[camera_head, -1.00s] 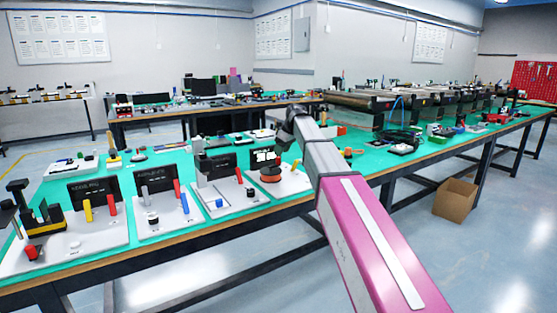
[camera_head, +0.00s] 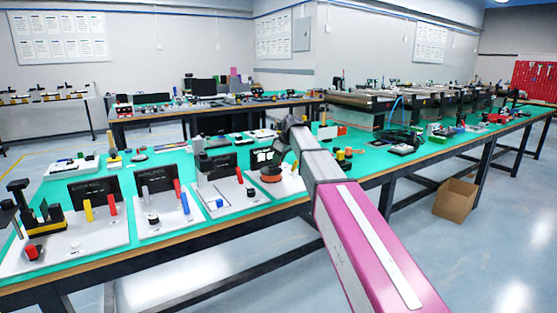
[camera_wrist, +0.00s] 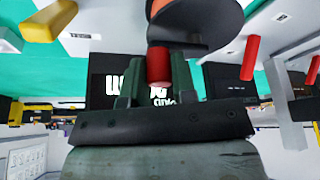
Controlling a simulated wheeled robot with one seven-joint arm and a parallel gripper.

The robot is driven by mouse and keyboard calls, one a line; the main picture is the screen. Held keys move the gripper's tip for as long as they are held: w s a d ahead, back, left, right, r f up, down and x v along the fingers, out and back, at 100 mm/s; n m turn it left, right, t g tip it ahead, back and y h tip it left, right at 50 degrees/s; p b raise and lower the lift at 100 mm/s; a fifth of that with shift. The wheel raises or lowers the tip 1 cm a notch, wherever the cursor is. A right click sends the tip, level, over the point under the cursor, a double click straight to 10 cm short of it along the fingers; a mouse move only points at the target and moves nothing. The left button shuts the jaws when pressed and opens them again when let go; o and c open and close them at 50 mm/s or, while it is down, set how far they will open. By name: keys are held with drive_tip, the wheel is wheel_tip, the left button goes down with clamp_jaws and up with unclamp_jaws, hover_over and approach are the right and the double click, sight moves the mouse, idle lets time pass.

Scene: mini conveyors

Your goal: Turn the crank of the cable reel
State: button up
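The cable reel (camera_head: 270,174), a dark disc with orange, stands on a white board on the green bench in the head view. In the wrist view the reel (camera_wrist: 205,22) fills the top centre, close to my gripper. The red crank handle (camera_wrist: 159,66) sits between the two fingers of my gripper (camera_wrist: 159,82), with no clear gap on either side, so my gripper looks shut on it. In the head view my wrist is just above and behind the reel, and the fingertips are hard to make out.
White boards with black panels and coloured levers (camera_head: 87,208) stand to the left of the reel on the same bench. A red lever (camera_wrist: 250,58) and a yellow block (camera_wrist: 50,20) show in the wrist view. A cardboard box (camera_head: 455,200) is on the floor at right.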

sight(279, 170)
drive_tip(key=shift+s, duration=0.15)
drive_tip(key=m, duration=0.1)
drive_tip(key=s+m+t+h, duration=0.1)
drive_tip(key=m, duration=0.3)
drive_tip(key=shift+s+d+t+h, duration=0.3)
drive_tip(key=shift+s+d, duration=0.05)
drive_tip(key=m, duration=0.2)
drive_tip(key=s+m+h, duration=0.1)
drive_tip(key=m, duration=0.1)
drive_tip(key=m+h, duration=0.1)
drive_tip(key=shift+s+m, duration=0.3)
drive_tip(key=shift+m, duration=0.1)
drive_tip(key=shift+t, duration=0.3)
drive_tip(key=o, duration=0.9)
drive_tip(key=v, duration=1.1)
drive_tip(key=shift+a, duration=0.1)
